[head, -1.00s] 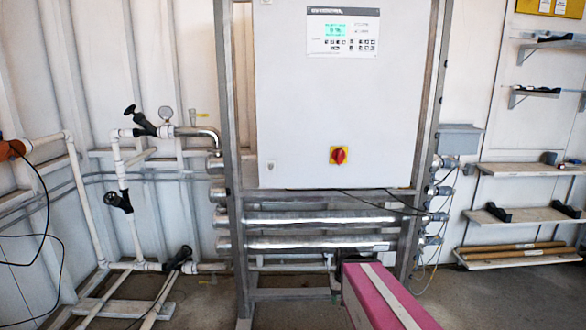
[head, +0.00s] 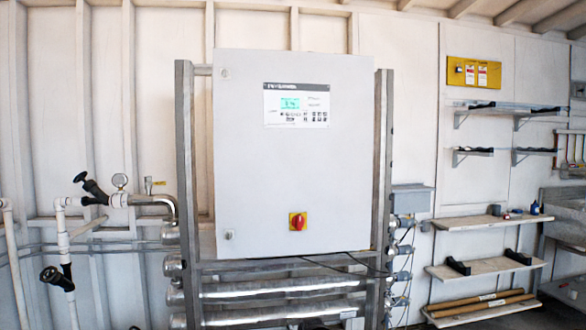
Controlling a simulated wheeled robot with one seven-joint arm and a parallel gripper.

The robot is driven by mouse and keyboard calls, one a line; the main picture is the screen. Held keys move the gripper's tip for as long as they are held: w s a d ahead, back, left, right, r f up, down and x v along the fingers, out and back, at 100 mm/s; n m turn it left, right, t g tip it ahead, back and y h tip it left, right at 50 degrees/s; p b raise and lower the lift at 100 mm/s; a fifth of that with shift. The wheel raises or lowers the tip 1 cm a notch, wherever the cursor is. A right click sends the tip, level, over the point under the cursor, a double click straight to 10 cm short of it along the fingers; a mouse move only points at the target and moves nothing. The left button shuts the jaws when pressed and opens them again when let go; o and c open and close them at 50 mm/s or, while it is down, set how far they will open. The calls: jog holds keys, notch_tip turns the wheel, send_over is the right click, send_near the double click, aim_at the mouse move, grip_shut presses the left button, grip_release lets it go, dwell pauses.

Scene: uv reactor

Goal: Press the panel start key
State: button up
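The white control cabinet (head: 290,170) stands upright in a grey metal frame in the middle of the head view. Its control panel (head: 296,105) is near the top of the door, with a lit green-blue screen (head: 290,103) and rows of small dark keys (head: 303,117) below and beside it. The keys are too small to tell which one is start. A red rotary switch (head: 298,221) on a yellow plate sits lower on the door. My gripper is not in view.
Steel reactor tubes (head: 284,287) run below the cabinet. White pipes (head: 64,245) with black valves stand at left. Wall shelves (head: 487,222) hold small items at right, under a yellow board (head: 474,73). A grey box (head: 411,200) is beside the frame.

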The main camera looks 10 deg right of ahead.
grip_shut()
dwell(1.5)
